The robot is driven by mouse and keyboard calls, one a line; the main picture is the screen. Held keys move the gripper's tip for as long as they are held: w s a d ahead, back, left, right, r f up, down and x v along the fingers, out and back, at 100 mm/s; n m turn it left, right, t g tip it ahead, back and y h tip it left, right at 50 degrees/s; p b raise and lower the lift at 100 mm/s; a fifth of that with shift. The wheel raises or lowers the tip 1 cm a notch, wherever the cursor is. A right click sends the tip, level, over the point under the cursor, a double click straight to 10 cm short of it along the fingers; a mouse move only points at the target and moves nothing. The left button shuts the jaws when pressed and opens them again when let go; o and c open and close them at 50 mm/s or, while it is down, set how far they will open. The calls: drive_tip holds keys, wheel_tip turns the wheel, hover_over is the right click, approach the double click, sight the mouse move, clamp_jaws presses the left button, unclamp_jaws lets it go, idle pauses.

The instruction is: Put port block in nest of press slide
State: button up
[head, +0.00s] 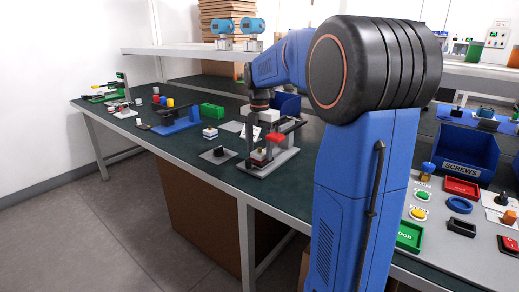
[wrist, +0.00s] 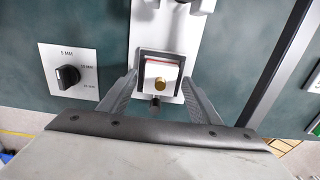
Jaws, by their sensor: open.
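In the wrist view a white block with a round brass port, which I take to be the port block (wrist: 160,71), sits within a dark, red-edged frame, the apparent nest (wrist: 145,58), on the light grey press slide (wrist: 150,35). My gripper (wrist: 160,82) is open, one finger on each side of the block. I cannot tell whether the fingers touch it, or whether it is fully seated. In the head view the press (head: 284,160) stands near the bench's front edge, with a red part on it.
A dial panel (wrist: 69,75) lies left of the slide and also shows in the head view (head: 218,154). A small layered block (head: 210,133) and a green box (head: 212,111) stand further left. A dark rail of the press runs right of the slide. Bare bench shows between.

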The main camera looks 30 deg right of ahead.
wheel_tip(320, 180, up, 12)
drive_tip(key=shift+r, duration=0.15)
idle(0.4)
drive_tip(key=shift+a, duration=0.1)
idle(0.4)
